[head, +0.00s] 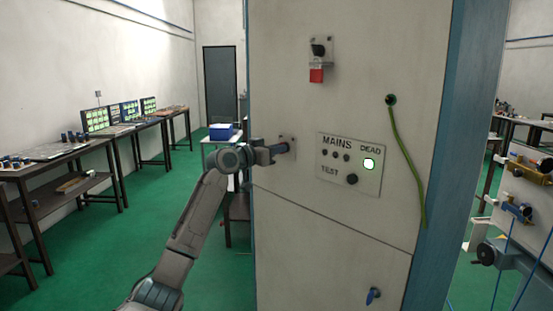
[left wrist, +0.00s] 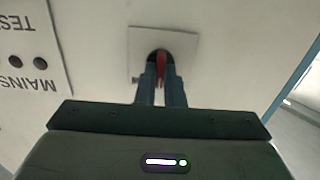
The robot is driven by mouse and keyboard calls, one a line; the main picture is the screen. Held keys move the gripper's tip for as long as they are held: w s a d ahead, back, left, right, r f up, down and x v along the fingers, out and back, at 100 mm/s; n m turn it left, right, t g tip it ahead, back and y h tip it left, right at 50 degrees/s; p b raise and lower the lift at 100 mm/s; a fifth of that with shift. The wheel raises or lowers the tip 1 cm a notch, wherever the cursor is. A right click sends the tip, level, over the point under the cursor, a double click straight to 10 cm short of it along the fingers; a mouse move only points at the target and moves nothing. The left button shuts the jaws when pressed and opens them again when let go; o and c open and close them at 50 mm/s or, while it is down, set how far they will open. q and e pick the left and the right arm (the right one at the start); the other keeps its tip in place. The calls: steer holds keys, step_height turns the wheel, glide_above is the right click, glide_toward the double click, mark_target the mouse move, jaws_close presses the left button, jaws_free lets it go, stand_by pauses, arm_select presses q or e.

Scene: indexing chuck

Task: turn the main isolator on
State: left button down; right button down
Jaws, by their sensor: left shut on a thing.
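My left gripper (head: 277,150) reaches in from the left to a small pale plate (head: 288,139) on the cabinet front. In the left wrist view its two fingers (left wrist: 162,88) are shut on a red handle (left wrist: 161,66), set in a dark round base on that plate (left wrist: 187,41). The red handle points roughly along the fingers; no label shows on it, so I cannot confirm that it is the main isolator. My right gripper is out of view.
Higher on the cabinet (head: 420,60) is a black knob (head: 319,48) with a red tag (head: 316,75). A green cable (head: 408,160) hangs at the right. A blue handle (head: 373,295) sits low. Benches line the left wall, with green floor (head: 110,230) clear between.

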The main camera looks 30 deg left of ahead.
arm_select(q)
steer(key=m+b, duration=0.3)
steer(key=m, duration=0.3)
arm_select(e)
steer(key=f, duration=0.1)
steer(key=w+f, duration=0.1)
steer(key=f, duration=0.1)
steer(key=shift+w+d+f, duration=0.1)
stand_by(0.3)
arm_select(q)
steer(key=c, duration=1.5)
jaws_free()
steer(key=shift+c, duration=0.2)
